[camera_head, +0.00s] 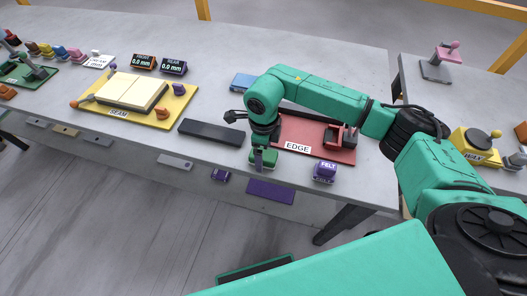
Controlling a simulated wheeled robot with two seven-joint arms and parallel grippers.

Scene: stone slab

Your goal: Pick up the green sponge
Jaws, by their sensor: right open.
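My right gripper (263,150) points down at the front edge of the grey stone table, left of the red EDGE board. It is open. A small dark green block (262,161), which looks like the green sponge, sits right under and between the fingers. The fingers cover much of it, so I cannot tell whether they touch it. My left gripper is not in view.
The red EDGE board (343,154) lies just right of the gripper, with a purple FELT block (324,172) in front. A black bar (212,133) and a yellow SEAM board (166,115) lie left. A blue block (243,82) lies behind.

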